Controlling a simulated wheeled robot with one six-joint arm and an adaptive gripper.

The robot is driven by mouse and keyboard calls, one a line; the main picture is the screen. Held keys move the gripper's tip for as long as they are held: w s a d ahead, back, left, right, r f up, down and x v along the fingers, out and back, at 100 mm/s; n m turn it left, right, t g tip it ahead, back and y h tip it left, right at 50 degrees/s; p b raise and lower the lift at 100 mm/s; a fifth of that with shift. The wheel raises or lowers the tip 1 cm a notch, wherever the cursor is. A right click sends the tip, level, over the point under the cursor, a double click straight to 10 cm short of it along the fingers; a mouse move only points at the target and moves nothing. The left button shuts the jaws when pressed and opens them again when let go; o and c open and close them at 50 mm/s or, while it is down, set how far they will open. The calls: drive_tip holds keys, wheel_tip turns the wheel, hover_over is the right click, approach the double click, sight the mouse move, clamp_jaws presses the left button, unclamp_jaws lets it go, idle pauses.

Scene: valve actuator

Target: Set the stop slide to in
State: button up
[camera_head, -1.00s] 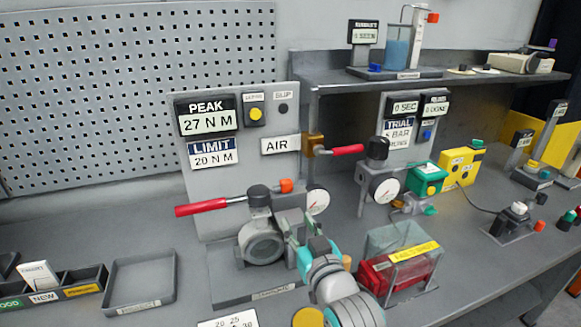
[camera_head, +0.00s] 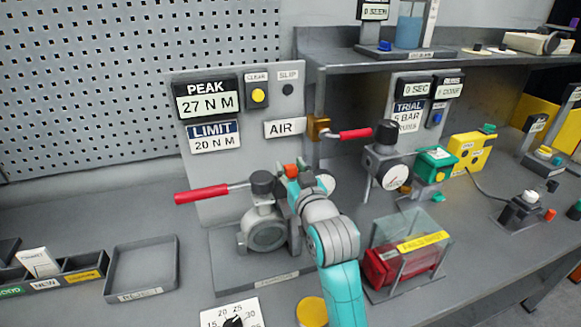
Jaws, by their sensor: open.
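The valve unit (camera_head: 264,235) stands on a grey base plate, with a black cap and a long red-handled lever (camera_head: 202,194) pointing left. A small orange-red block (camera_head: 291,170) shows at its upper right, by the gauge. It may be the stop slide, but no label confirms this. My gripper (camera_head: 293,186) is open at the right side of the valve unit, close to the orange-red block. My wrist hides much of that side and part of the gauge (camera_head: 329,184). I cannot tell whether the fingers touch the block or whether the slide is in or out.
A back panel carries the PEAK 27 N M display (camera_head: 207,97), the LIMIT 20 N M plate and AIR label. A red air lever (camera_head: 355,134) sticks out right of it. A clear-covered red box (camera_head: 408,258) stands right of my arm. An empty REJECT tray (camera_head: 142,270) lies left.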

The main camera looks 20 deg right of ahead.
drive_tip(key=shift+w, duration=0.35)
drive_tip(key=shift+c, duration=0.3)
clamp_jaws()
drive_tip(key=shift+a, duration=0.5)
drive_tip(key=shift+o, duration=0.3)
unclamp_jaws()
drive_tip(key=s, duration=1.2)
